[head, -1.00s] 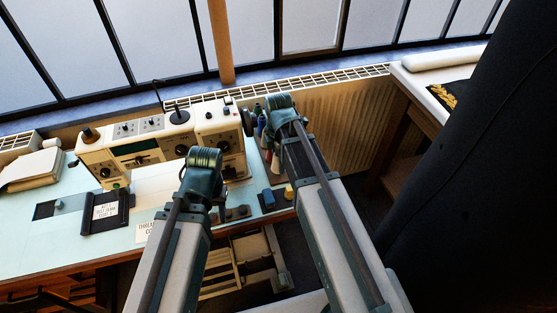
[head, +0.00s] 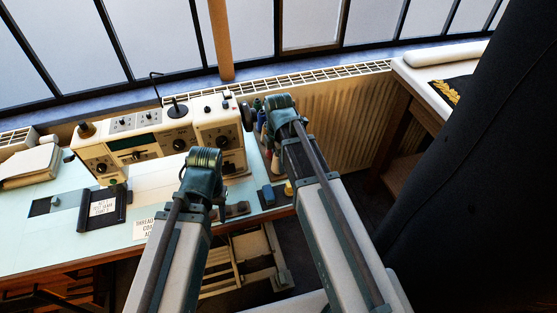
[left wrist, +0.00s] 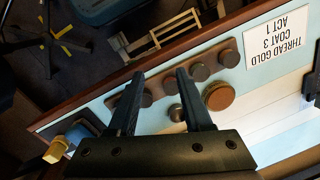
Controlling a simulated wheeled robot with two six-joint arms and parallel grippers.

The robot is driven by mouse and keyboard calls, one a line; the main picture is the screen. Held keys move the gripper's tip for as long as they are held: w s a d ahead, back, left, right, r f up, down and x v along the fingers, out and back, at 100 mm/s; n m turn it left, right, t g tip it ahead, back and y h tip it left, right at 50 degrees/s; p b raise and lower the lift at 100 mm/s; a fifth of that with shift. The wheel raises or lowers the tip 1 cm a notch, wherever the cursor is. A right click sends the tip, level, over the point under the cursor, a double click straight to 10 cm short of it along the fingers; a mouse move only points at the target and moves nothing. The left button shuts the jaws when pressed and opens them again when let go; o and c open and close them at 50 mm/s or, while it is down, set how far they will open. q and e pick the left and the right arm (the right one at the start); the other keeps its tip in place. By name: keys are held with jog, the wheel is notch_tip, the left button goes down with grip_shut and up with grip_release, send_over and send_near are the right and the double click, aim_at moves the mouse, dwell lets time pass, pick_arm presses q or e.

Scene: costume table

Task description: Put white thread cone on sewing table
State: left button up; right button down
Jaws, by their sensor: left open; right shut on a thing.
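The sewing table (head: 40,240) has a pale blue top and carries a cream sewing machine (head: 160,135). I cannot make out the white thread cone in either view. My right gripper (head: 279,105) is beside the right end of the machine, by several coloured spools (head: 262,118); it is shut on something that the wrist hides. My left gripper (head: 203,172) is over the table's front part. In the left wrist view its two fingers (left wrist: 157,92) are apart and empty, above a row of dark round knobs (left wrist: 200,72).
A label card (left wrist: 278,35) and a black tray with a card (head: 102,207) lie on the table. A blue block with a yellow piece (head: 272,194) is at the right front edge. A side table (head: 420,85) stands right; a large black shape (head: 490,170) fills the right side.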

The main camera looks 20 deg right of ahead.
jog(key=shift+c, duration=0.6)
grip_release()
pick_arm(q)
jog(key=shift+r, duration=0.1)
pick_arm(e)
notch_tip(320, 180, up, 14)
jog(key=p, duration=1.4)
pick_arm(q)
notch_tip(320, 180, up, 14)
pick_arm(e)
jog(key=shift+f, duration=0.1)
pick_arm(q)
jog(key=shift+f, duration=0.2)
